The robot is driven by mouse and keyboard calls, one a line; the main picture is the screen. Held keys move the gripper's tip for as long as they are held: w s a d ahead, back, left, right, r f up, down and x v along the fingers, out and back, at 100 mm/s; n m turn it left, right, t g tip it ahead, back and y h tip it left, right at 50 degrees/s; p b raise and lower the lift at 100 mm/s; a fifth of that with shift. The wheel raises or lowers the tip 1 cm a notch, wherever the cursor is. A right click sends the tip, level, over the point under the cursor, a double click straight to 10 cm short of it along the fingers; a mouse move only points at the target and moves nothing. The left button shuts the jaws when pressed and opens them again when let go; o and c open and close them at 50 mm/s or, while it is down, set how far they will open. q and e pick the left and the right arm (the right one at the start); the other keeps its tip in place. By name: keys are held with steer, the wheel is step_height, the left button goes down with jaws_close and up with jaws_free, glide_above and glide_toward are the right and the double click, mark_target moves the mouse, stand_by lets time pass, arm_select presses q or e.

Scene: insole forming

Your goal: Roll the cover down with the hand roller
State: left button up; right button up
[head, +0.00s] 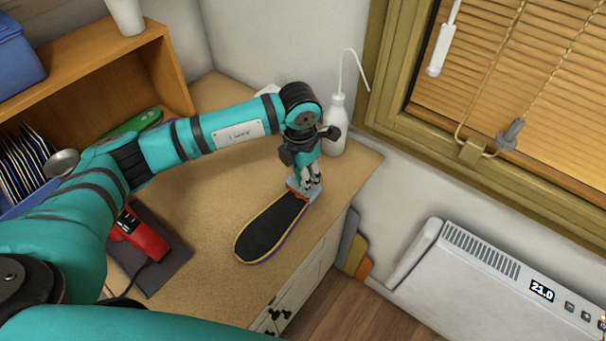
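A shoe insole with a black cover (268,232) lies on the wooden worktop near its front right edge. Yellow and purple edges show around the black cover. My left gripper (311,184) points down at the far end of the insole. Its fingers are close together at a small grey-blue piece (297,186) on that end. I cannot tell whether they grip it or only touch it. I cannot make out a hand roller. My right gripper is not in view.
A white bottle with a bent spout (335,128) stands behind my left gripper. A red tool (143,238) lies on a dark mat (172,262) to the left. A wooden shelf (95,65) stands at the back left. The worktop (215,215) is clear left of the insole.

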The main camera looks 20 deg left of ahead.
arm_select(q)
steer(key=shift+b, duration=0.3)
stand_by(0.7)
steer(key=shift+f+b, duration=0.25)
steer(key=shift+b, duration=0.65)
stand_by(2.3)
steer(key=shift+s, duration=0.15)
